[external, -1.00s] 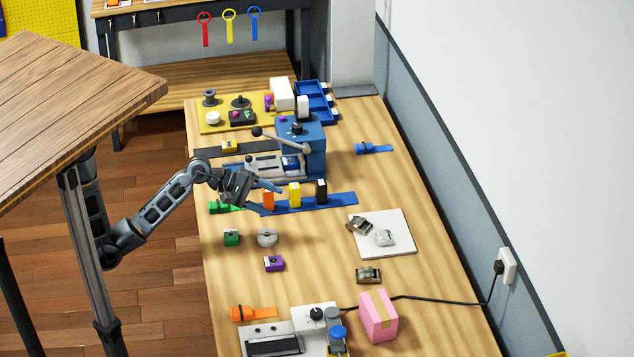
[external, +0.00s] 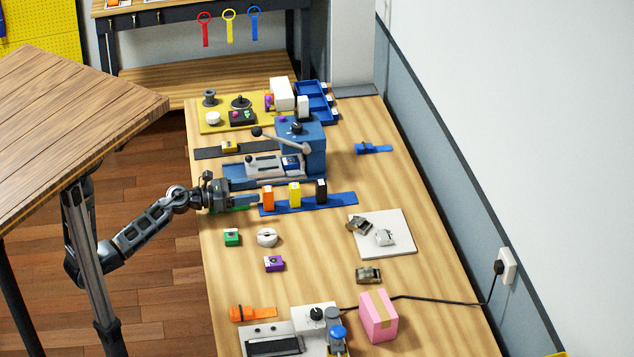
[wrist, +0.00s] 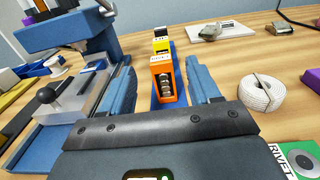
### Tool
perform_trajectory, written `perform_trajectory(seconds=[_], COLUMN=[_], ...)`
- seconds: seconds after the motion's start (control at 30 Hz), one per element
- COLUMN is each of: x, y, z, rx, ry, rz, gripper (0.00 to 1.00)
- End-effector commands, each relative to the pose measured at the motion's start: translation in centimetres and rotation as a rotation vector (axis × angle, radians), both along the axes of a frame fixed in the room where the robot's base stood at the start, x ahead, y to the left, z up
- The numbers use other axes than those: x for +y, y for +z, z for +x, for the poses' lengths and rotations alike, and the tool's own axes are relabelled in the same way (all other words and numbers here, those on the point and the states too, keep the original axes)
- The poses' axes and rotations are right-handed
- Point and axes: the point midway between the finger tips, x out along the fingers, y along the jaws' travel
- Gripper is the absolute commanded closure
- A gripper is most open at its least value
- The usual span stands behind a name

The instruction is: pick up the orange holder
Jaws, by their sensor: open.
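The orange holder (external: 268,198) stands upright on the left end of a blue strip (external: 335,201), in a row with a yellow holder (external: 294,194) and a black holder (external: 321,191). My gripper (external: 254,194) is open and level with the row, just left of the orange holder. In the wrist view the orange holder (wrist: 167,82) shows ahead between the two blue fingers of my gripper (wrist: 164,90), with small metal parts in its open front. The yellow holder (wrist: 161,45) is right behind it. I cannot tell whether the fingers touch the orange holder.
A blue press (external: 300,145) with a lever stands close behind my gripper. A green box (external: 232,237), a white roll (external: 267,238) and a purple box (external: 274,263) lie in front. A white board (external: 397,246) with metal buckles lies to the right.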

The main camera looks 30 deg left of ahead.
Motion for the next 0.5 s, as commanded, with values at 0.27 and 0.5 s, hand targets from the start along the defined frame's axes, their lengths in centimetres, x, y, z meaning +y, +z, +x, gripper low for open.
perform_trajectory(seconds=[0.27, 0.5], x=[-1.8, -3.8], y=[-0.2, -0.1], z=[1.8, 3.7], rx=[-0.001, -0.003], ry=[0.000, -0.002], rz=[0.001, 0.001], gripper=[0.38, 0.38])
